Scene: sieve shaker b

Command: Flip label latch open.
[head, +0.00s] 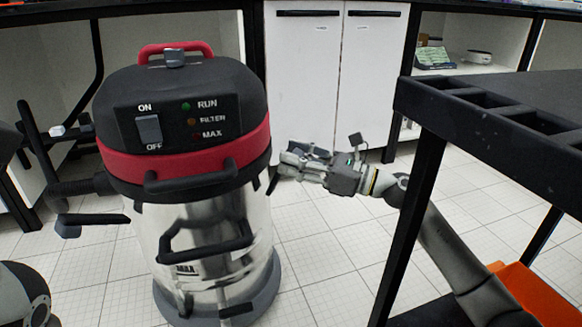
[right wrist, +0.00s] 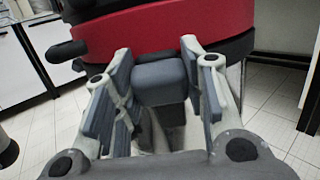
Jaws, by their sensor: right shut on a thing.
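In the right wrist view, a dark grey block-like latch (right wrist: 160,82) sits between the fingers of my right gripper (right wrist: 165,90), just below the red band (right wrist: 150,28). The gripper is shut on this latch. In the head view the latch is hidden by the fingers. My left gripper is not in view.
A black bench (head: 480,105) with open compartments stands at the right, close to my right arm. An orange bin (head: 535,295) is below it. White cabinets (head: 330,75) stand behind the vacuum. The tiled floor (head: 320,245) between vacuum and bench is clear.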

